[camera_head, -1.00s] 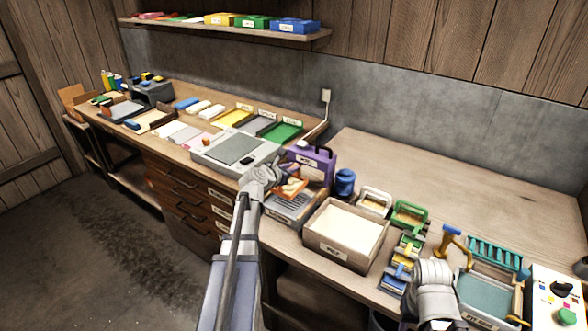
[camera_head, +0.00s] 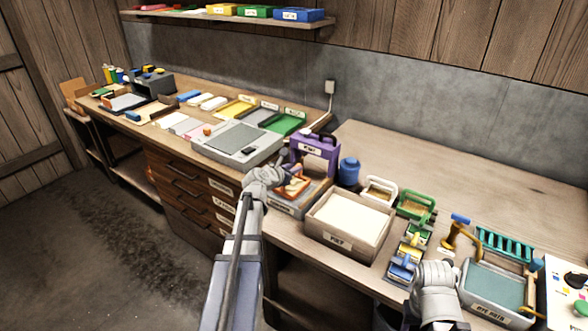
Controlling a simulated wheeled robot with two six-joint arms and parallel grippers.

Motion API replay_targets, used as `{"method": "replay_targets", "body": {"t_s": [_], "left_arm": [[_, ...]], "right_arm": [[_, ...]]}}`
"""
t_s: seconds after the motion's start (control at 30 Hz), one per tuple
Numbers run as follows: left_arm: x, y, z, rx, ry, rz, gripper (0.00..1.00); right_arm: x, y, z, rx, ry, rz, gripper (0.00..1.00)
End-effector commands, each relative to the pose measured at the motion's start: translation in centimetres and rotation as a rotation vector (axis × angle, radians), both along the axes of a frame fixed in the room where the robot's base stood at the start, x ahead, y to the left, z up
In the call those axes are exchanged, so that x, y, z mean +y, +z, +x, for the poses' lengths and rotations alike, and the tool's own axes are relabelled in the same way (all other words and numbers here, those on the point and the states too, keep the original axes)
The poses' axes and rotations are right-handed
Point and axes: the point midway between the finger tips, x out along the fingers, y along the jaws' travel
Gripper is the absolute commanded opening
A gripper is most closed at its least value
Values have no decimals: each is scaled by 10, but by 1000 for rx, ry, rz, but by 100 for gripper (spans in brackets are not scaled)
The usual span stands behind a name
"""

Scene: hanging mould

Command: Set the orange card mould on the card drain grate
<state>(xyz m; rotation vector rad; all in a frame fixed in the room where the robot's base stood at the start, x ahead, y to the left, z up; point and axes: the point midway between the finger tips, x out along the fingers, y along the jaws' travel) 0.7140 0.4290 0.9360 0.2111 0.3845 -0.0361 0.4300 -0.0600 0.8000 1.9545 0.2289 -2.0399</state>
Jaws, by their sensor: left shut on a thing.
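The orange card mould (camera_head: 296,187) is in my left gripper (camera_head: 284,178), which is shut on it. It is at the card drain grate (camera_head: 284,208), a grey slatted tray just left of the PULP box. The mould covers much of the grate. I cannot tell whether it touches the slats or hovers just above them. My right gripper (camera_head: 447,262) is low at the right, near the blue-green vat; its fingertips are too hidden to tell their state.
A purple press-like frame (camera_head: 318,147) stands close behind the grate. The PULP box (camera_head: 347,219) stands to its right, with white and green moulds behind it. A flat grey press (camera_head: 236,145) lies to the left. The right back bench is clear.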

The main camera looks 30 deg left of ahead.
Motion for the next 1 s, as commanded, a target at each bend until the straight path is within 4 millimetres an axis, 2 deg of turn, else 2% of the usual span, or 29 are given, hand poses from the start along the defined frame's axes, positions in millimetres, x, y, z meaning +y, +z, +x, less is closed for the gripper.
{"method": "replay_targets", "body": {"t_s": [1.0], "left_arm": [[0, -8, 0, 0, 0, 0, 0]], "right_arm": [[0, -8, 0, 0, 0, 0, 50]]}}
